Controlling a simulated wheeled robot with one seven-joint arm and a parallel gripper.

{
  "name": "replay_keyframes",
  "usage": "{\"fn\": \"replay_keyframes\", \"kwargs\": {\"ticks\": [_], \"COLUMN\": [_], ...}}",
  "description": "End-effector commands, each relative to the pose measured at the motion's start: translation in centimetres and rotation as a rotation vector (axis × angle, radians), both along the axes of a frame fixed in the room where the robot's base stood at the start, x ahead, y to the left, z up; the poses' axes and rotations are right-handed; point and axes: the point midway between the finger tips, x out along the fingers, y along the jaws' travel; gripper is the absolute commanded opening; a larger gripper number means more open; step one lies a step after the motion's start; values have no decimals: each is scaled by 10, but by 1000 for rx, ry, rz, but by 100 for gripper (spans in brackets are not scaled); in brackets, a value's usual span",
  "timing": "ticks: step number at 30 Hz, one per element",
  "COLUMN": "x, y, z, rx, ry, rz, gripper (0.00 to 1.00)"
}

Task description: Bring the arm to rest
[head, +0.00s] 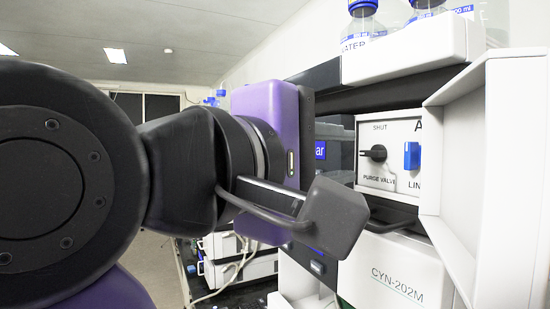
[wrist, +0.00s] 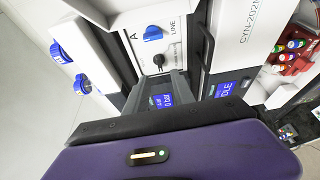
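My arm reaches from the left in the head view, with its purple wrist body close in front of the lab instruments. The dark front of my gripper (head: 307,140) faces the equipment stack. In the wrist view the gripper's dark front edge (wrist: 165,122) shows above the purple housing. I see nothing held.
A white panel with a black purge valve knob (head: 377,153) and a blue line knob (head: 411,156) is just right of my wrist. A white CYN-202M unit (head: 395,268) sits below. Bottles (head: 365,22) stand on top. Open floor (head: 158,265) shows at left.

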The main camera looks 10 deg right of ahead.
Motion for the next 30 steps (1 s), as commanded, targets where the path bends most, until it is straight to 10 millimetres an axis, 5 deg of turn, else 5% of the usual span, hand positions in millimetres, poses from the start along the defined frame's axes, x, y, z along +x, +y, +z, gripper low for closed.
{"fn": "replay_keyframes", "kwargs": {"ticks": [7, 13, 17, 23, 30], "x": [0, 13, 26, 52, 73], "y": [0, 18, 41, 78, 115], "z": [5, 51, 62, 37, -46], "rx": [19, 26, 31, 60, 179], "ry": [-57, -333, -490, -639, -721], "rz": [1, 138, 286, 525, 830], "gripper": [30, 30, 30, 30, 30]}}
